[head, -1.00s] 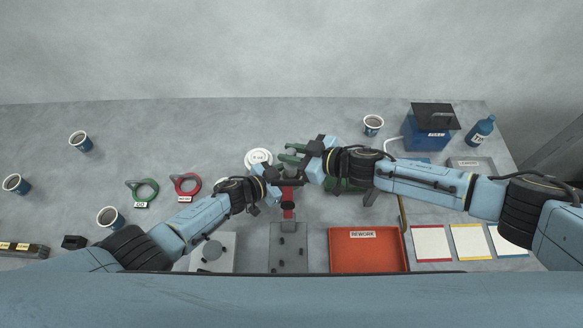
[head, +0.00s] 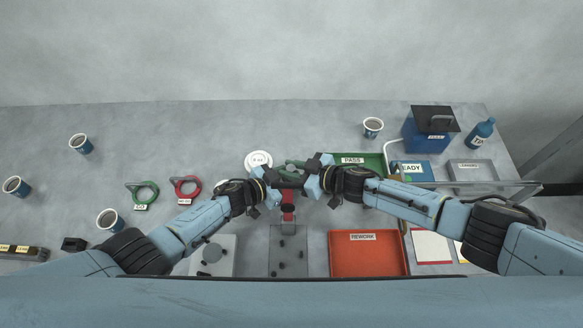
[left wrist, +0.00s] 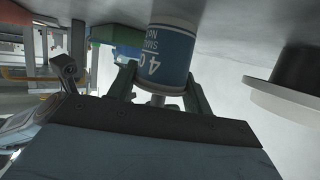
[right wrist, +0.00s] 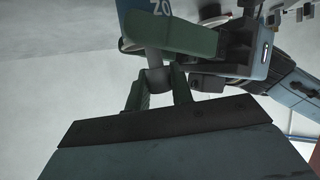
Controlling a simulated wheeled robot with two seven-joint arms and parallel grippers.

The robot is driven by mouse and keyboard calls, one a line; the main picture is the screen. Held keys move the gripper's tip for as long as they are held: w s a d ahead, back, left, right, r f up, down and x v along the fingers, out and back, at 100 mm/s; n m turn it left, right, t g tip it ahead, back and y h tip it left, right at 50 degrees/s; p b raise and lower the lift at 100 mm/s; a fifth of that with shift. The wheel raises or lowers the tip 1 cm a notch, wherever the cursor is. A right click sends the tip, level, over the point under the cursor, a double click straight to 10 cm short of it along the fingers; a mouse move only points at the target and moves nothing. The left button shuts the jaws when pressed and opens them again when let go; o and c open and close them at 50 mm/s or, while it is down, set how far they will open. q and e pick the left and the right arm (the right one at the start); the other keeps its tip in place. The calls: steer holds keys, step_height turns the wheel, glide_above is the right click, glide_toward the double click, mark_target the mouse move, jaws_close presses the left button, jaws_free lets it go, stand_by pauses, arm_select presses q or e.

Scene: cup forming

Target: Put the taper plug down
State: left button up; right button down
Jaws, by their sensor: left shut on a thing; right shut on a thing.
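The taper plug has a blue and white lettered body (left wrist: 173,50) and a grey handle, both seen in the left wrist view. My left gripper (left wrist: 158,92) is shut on it, one finger on each side. In the right wrist view my right gripper (right wrist: 156,92) is shut on the grey handle (right wrist: 155,62), and a green finger of the left gripper crosses above it. The plug's blue end is cut off by the top edge there. In the head view the left gripper (head: 276,178) and right gripper (head: 305,180) meet above the bench and mostly hide the plug.
A white round pad (head: 258,158) lies behind the grippers. A red post fixture (head: 288,218) stands below them. The red REWORK tray (head: 368,262), green PASS tray (head: 372,160) and blue tray (head: 425,176) lie right. Red (head: 184,187) and green rings (head: 145,191) and several cups stand left.

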steer(key=shift+f, duration=0.1)
steer(key=c, duration=1.5)
jaws_free()
arm_select(q)
steer(key=o, duration=1.1)
steer(key=shift+o, duration=0.2)
arm_select(e)
steer(key=v, duration=1.2)
